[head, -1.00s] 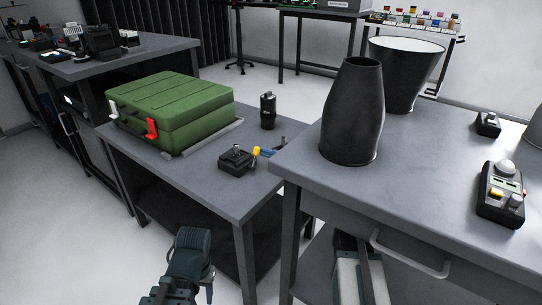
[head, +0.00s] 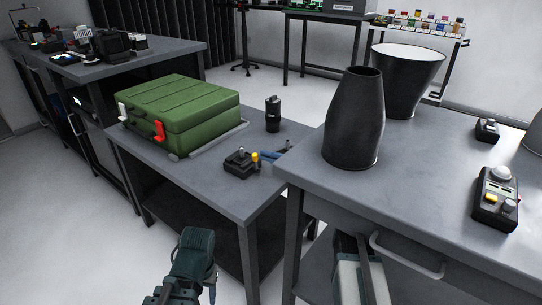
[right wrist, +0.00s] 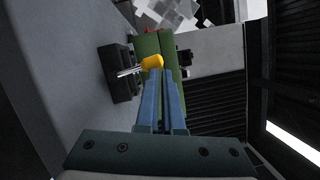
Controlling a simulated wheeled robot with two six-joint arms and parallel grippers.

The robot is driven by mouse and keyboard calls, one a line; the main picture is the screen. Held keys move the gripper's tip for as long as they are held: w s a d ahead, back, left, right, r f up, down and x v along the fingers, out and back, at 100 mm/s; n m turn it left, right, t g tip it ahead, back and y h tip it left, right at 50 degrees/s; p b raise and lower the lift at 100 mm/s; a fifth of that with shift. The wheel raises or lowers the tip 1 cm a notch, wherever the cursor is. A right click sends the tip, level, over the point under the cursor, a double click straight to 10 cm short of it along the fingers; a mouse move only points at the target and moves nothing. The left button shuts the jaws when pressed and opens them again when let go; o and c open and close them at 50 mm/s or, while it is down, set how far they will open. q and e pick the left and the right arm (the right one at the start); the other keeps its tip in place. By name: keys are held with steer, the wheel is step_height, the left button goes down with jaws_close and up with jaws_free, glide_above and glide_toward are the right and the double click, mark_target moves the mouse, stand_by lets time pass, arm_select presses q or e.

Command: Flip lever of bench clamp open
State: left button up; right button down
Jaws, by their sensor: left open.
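The bench clamp (head: 240,164) is a small black block with a metal rod and a yellow-tipped lever (head: 255,157), on the low grey bench. In the right wrist view the dark clamp body (right wrist: 119,72) is left of the yellow tip (right wrist: 152,62). My right gripper (head: 274,154) reaches over the bench from the right. Its blue fingers (right wrist: 163,82) lie close together, with the yellow tip just beyond the left fingertip; contact is unclear. My left gripper (head: 194,248) is low in front of the bench, empty and open, its fingertips hard to make out.
A green case (head: 190,112) with red and white latches stands left of the clamp. A black cylinder (head: 273,113) stands behind it. The taller right table (head: 430,165) carries a dark vase-like part (head: 355,118) and a control box (head: 494,195). Floor is clear at left.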

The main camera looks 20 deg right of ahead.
steer(key=shift+s+a+r, duration=0.15)
steer(key=shift+s+a, duration=0.15)
steer(key=shift+a, duration=0.15)
steer(key=shift+w, duration=0.1)
steer(key=shift+d, duration=0.1)
steer(key=shift+s+d, duration=0.2)
steer(key=shift+d, duration=0.1)
steer(key=b+v, duration=0.1)
steer(key=v, duration=1.2)
steer(key=shift+s, duration=0.1)
